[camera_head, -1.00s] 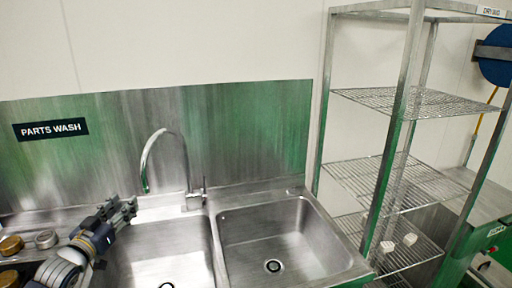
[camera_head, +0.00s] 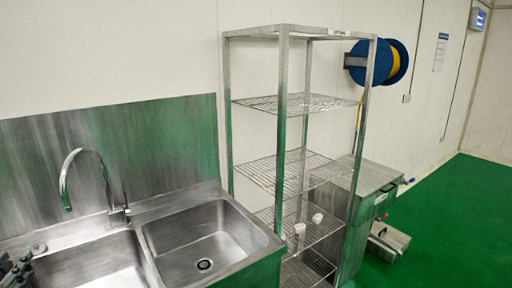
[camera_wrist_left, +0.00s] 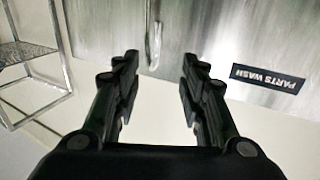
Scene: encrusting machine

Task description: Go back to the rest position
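My left gripper (camera_head: 14,268) shows at the lower left edge of the head view, beside the left basin of the sink. In the left wrist view my left gripper (camera_wrist_left: 158,90) has its two fingers spread apart with nothing between them. The wrist view looks upside down toward the steel backsplash, with the faucet (camera_wrist_left: 153,35) beyond the fingertips and the "PARTS WASH" sign (camera_wrist_left: 268,79) to the right. My right gripper is not in any view.
The double-basin sink (camera_head: 205,262) has a curved faucet (camera_head: 88,152). A wire shelf rack (camera_head: 285,103) stands right of it, with small white pieces (camera_head: 300,228) low down. A steel bin (camera_head: 372,190) and hose reel (camera_head: 376,62) are beyond. Green floor (camera_head: 450,220) is clear at right.

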